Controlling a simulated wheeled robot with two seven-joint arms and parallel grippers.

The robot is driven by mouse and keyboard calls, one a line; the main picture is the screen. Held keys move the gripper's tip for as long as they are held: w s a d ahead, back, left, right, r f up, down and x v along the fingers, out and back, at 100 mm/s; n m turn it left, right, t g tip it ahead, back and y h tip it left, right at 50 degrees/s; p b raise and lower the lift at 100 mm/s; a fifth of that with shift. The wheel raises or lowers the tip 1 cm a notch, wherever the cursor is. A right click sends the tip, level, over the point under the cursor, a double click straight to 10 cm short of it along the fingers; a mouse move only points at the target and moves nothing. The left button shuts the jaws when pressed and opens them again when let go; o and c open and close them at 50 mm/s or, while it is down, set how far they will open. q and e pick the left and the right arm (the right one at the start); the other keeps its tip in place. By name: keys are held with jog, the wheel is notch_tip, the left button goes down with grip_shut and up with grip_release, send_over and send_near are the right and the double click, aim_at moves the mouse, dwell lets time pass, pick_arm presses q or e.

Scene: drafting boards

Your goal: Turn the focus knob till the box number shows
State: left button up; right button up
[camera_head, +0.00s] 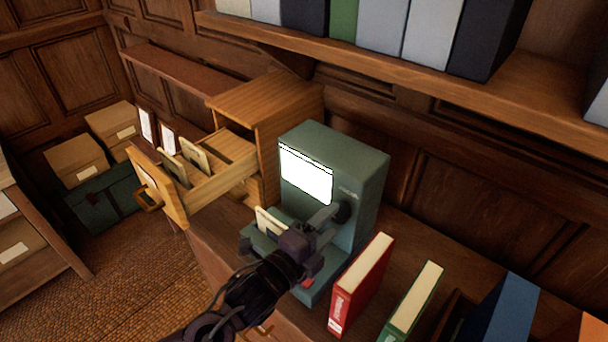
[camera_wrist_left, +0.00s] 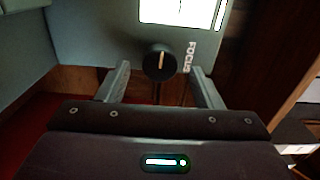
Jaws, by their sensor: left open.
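A green-grey reader machine (camera_head: 355,168) stands on the wooden desk with a bright white screen (camera_head: 305,175); no number can be read on it in the head view. In the left wrist view part of the lit screen (camera_wrist_left: 180,12) shows at the top with a few dark marks. The black focus knob (camera_head: 343,211) is on the machine's front, right of and below the screen. In the left wrist view the knob (camera_wrist_left: 158,62) has a pale pointer line, beside the word FOCUS. My left gripper (camera_head: 325,215) is open, its fingers on either side of the knob; contact cannot be told.
A red binder (camera_head: 360,285) and a green-spined one (camera_head: 412,303) stand close on the right. An open wooden card drawer (camera_head: 222,185) juts out at the left. A shelf of binders (camera_head: 380,38) hangs above. A pale card (camera_head: 268,222) sits upright at the machine's base.

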pick_arm(q)
jog(key=v, duration=0.5)
jog(key=shift+s+a+p, duration=0.15)
jog(key=shift+s+p, duration=0.05)
jog(key=shift+p, duration=0.2)
